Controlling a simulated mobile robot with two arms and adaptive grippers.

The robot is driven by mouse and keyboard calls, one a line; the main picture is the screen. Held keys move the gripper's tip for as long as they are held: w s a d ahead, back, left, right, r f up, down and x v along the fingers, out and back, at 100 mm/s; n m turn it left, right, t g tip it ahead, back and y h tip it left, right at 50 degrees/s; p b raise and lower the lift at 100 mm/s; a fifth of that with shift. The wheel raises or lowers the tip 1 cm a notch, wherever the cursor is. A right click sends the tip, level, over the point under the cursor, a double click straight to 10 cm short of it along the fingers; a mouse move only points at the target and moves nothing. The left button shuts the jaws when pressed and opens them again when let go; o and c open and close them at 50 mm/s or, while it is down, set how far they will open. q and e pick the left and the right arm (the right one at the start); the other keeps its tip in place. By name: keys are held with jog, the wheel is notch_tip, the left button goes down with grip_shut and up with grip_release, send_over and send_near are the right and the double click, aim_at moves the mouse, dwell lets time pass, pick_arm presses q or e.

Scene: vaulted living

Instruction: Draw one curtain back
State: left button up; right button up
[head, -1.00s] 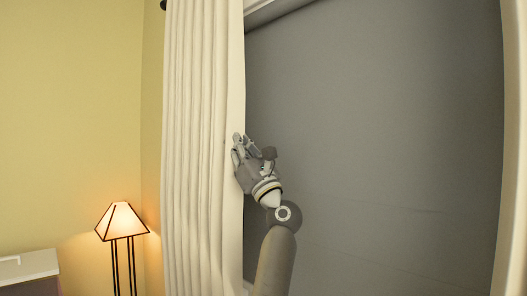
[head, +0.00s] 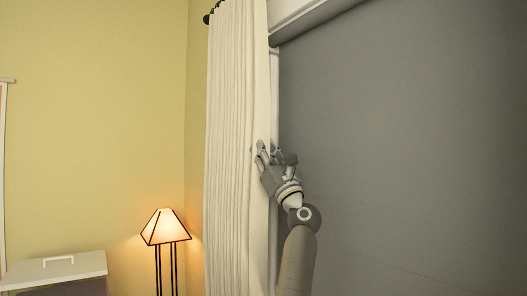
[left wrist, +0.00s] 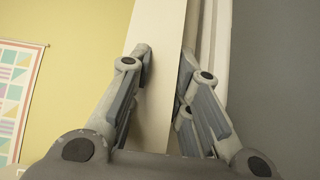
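The cream curtain (head: 230,130) hangs in folds from a dark rod at the left side of the window opening. My left gripper (head: 268,152) is at the curtain's right edge, around mid-height in the head view. The lower part of the pinched edge is hidden behind the fingers. My right gripper is in neither view.
A large grey window surface (head: 410,150) fills the right side, with no curtain over the part that shows. A lit lamp (head: 165,228) and a white-topped cabinet (head: 60,268) stand at the lower left, beyond the curtain. A yellow wall lies behind them.

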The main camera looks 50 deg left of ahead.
pick_arm(q)
jog(key=shift+o, duration=0.3)
jog(key=v, duration=1.2)
jog(key=shift+g, duration=0.3)
jog(key=shift+f, duration=0.1)
